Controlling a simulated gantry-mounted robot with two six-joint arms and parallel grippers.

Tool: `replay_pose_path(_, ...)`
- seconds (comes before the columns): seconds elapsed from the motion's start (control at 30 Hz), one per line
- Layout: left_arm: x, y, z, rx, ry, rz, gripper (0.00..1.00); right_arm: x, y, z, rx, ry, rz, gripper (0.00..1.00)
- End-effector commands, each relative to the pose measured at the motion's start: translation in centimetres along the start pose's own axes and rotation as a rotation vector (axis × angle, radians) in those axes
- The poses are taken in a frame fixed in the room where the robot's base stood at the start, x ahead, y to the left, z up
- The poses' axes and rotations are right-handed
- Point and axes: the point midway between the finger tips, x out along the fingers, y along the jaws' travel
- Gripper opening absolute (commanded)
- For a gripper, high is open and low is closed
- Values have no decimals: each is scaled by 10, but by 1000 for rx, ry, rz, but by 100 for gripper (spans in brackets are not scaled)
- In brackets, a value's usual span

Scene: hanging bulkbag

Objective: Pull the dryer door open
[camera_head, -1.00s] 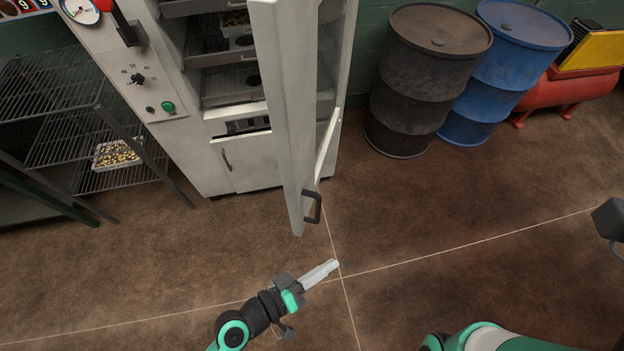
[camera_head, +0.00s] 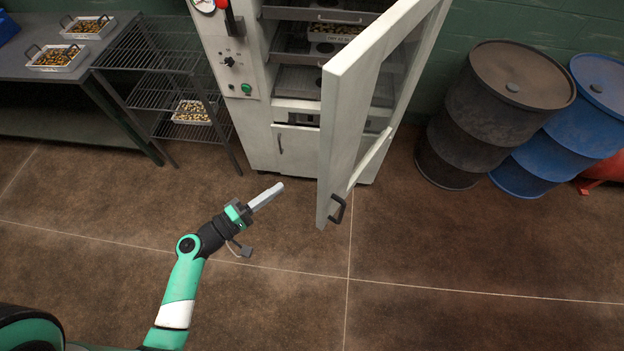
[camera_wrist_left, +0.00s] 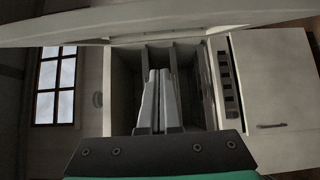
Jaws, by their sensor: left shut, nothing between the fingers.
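The white dryer door (camera_head: 348,120) stands swung open toward me, with a black handle (camera_head: 338,209) at its lower free edge. The dryer (camera_head: 258,140) behind it shows its open inside with trays. My left gripper (camera_head: 280,186) is shut and empty, to the left of the door's lower end and apart from it. In the left wrist view my shut fingers (camera_wrist_left: 157,80) point toward the dryer front, and a pale panel, seemingly the door (camera_wrist_left: 180,17), crosses the top. The handle does not show there. My right gripper is not in view.
A wire rack (camera_head: 160,75) with a tray of small items (camera_head: 191,112) stands left of the dryer. A grey table (camera_head: 60,70) is farther left. A black drum (camera_head: 495,110) and a blue drum (camera_head: 575,130) stand right. The floor in front is clear.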

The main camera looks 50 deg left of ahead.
Motion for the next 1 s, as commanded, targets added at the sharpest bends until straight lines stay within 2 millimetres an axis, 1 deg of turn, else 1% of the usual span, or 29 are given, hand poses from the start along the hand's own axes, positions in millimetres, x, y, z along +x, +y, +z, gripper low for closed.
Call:
replay_pose_path(0.03,10,2,2,2,-7,2,0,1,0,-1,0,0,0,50)
replay_pose_path(0.2,48,2,2,2,-7,2,0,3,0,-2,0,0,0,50)
replay_pose_path(0.37,82,2,2,2,-6,2,0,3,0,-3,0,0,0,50)
replay_pose_path(0.5,86,1,26,0,-7,-1,0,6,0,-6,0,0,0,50)
replay_pose_path(0.6,89,1,35,-1,-4,0,0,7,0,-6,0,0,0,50)
replay_pose_path(0.73,90,1,40,1,-1,0,0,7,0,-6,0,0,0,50)
replay_pose_path(1.0,90,0,40,1,0,0,0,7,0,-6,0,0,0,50)
